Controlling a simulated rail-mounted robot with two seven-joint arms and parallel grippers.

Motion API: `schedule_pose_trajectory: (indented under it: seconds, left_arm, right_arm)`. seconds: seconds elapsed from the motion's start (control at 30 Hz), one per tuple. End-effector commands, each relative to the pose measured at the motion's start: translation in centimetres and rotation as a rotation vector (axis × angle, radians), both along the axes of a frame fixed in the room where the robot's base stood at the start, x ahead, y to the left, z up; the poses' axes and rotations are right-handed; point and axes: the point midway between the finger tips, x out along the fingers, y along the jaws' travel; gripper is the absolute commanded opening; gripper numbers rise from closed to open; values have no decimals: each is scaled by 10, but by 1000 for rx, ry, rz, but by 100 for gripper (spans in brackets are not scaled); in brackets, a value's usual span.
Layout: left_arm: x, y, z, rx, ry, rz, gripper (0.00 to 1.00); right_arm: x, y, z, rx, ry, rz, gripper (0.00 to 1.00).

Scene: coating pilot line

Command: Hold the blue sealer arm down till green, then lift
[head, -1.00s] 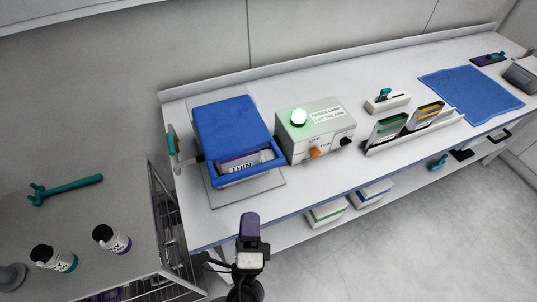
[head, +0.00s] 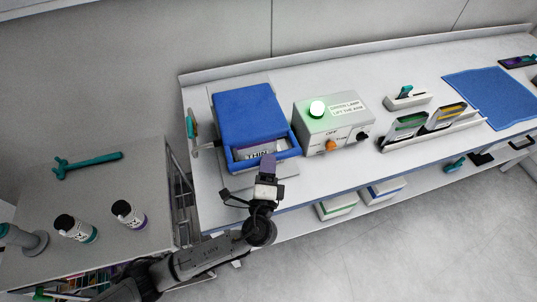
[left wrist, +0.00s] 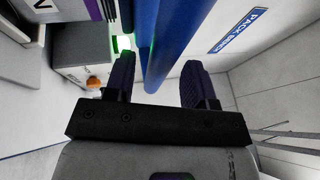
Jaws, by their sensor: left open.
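The blue sealer arm (head: 249,112) lies low over its grey base plate on the bench at the left. Its front bar also shows in the left wrist view (left wrist: 163,40), running between my fingers. A pouch marked THIN (head: 258,151) shows behind the bar. The lamp (head: 317,108) on the grey control box (head: 332,127) glows green. My left gripper (head: 268,163) is at the front edge of the sealer; in the left wrist view its two purple fingers (left wrist: 157,84) are open on either side of the blue bar, not closed on it. My right gripper is not in view.
An orange knob (head: 331,145) sits on the box front. A rack with dark cards (head: 432,137) and a blue mat (head: 490,97) lie farther right. A side table at left holds two bottles (head: 129,213) and a teal tool (head: 88,164).

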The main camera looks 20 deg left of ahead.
Motion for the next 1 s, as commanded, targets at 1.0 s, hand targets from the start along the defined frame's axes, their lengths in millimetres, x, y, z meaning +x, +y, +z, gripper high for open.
schedule_pose_trajectory:
  seconds: [1.0]
  left_arm:
    - [23,6,5,1,0,-1,16]
  right_arm:
    - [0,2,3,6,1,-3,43]
